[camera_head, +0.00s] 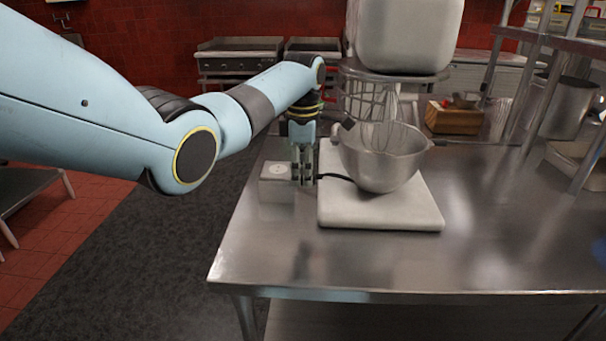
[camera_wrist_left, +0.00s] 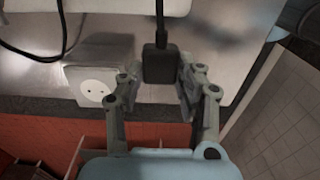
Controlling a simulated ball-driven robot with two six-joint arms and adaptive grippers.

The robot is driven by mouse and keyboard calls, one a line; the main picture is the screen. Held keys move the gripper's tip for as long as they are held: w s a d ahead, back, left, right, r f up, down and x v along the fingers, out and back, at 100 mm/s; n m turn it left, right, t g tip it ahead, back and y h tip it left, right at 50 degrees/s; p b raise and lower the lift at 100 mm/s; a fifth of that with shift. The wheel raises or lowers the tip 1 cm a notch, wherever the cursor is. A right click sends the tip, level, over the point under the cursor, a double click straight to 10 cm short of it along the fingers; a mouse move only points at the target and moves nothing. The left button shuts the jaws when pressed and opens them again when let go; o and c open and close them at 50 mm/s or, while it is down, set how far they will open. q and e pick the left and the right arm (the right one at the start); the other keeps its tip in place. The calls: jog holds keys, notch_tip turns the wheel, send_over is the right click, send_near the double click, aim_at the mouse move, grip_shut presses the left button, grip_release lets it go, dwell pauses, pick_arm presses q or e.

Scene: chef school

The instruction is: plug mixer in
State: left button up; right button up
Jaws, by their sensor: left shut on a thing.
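The white mixer has its head (camera_head: 405,35) at the top of the head view and its base (camera_head: 385,215) on the steel table, with a metal bowl (camera_head: 375,165) and a whisk. A pale socket box (camera_head: 277,190) stands at the table's left edge; its round outlet (camera_wrist_left: 93,88) with two holes shows in the left wrist view. My left gripper (camera_head: 304,178) points down just right of the box. It is shut on the black plug (camera_wrist_left: 157,62), which is beside the socket box and apart from the outlet. My right gripper is not in view.
A black cord (camera_head: 335,177) runs from my left gripper toward the mixer base. The steel table (camera_head: 480,250) is clear in front and to the right. A shelf rack with a large pot (camera_head: 565,108) and a wooden box (camera_head: 452,118) stand at the back right.

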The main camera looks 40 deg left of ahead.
pick_arm(q)
jog(key=shift+w+a+r, duration=0.15)
jog(key=shift+w+r, duration=0.45)
jog(key=a+b, duration=0.1)
jog(key=w+a+b, duration=0.1)
jog(key=a, duration=0.1)
jog(key=a+f+b, duration=0.1)
jog(key=a, duration=0.1)
jog(key=shift+w, duration=0.35)
jog(key=shift+w+a+f+b, duration=0.1)
jog(key=shift+w+a+b, duration=0.1)
jog(key=shift+a+b, duration=0.8)
jog(key=shift+w+a+b, duration=0.2)
jog(key=shift+a+b, duration=0.7)
jog(key=shift+a, duration=0.05)
jog(key=shift+w+a+b, duration=0.15)
jog(key=shift+a+b, duration=0.45)
jog(key=shift+b, duration=0.3)
jog(key=shift+w+a+b, duration=0.15)
jog(key=shift+a+b, duration=0.45)
jog(key=shift+b, duration=0.25)
jog(key=shift+a, duration=0.15)
